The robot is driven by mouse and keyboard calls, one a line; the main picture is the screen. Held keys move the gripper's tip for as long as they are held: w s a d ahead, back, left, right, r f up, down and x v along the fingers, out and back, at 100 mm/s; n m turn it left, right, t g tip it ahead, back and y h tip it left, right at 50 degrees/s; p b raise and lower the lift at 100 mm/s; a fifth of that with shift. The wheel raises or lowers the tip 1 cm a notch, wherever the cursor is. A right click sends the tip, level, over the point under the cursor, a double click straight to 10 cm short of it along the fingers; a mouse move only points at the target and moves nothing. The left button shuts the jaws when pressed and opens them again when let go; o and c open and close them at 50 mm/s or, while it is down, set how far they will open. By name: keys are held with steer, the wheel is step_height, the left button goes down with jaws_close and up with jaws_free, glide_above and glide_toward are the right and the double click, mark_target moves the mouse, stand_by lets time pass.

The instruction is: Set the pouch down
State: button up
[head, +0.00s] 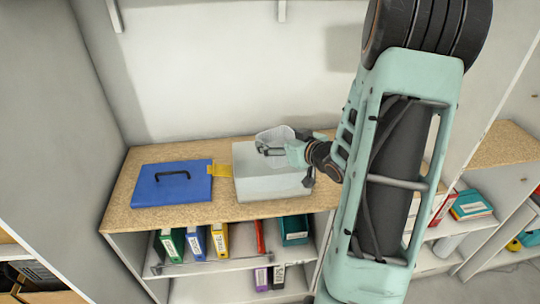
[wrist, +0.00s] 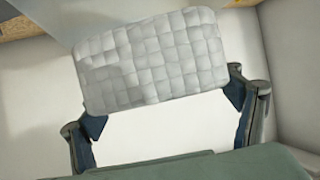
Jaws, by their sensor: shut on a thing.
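The pouch (wrist: 150,60) is pale grey-white with a woven check pattern. In the wrist view it spans the gap between my two fingers. My gripper (wrist: 165,112) is shut on it, with one finger at each end. In the head view my gripper (head: 268,151) holds the pouch (head: 276,134) at the back part of a white box (head: 270,187) on the wooden shelf top (head: 223,213). A white surface shows beyond the pouch in the wrist view. I cannot tell whether the pouch touches the box.
A blue case (head: 150,190) with a dark handle lies left of the white box. A yellow piece (head: 224,169) lies between them. Several binders (head: 196,243) and a teal box (head: 294,229) stand on the shelf below. Bare wood shows along the front edge.

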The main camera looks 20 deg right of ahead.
steer(key=w+f+b, duration=0.2)
steer(key=f, duration=0.1)
steer(key=w+f+b, duration=0.1)
steer(key=w+f, duration=0.1)
steer(key=shift+a+f, duration=0.25)
steer(key=shift+a, duration=0.1)
steer(key=shift+c, duration=0.4)
steer(key=shift+w+f+b, duration=0.15)
steer(key=shift+f+b, duration=0.55)
steer(key=shift+f, duration=0.15)
steer(key=shift+w+f+b, duration=0.15)
steer(key=shift+f+b, duration=0.5)
steer(key=shift+f, duration=0.15)
steer(key=shift+f+b, duration=0.65)
steer(key=o, duration=1)
steer(key=shift+r, duration=0.2)
steer(key=shift+r+p, duration=0.25)
steer(key=shift+p, duration=0.2)
steer(key=v, duration=1.2)
steer(key=shift+r, duration=0.2)
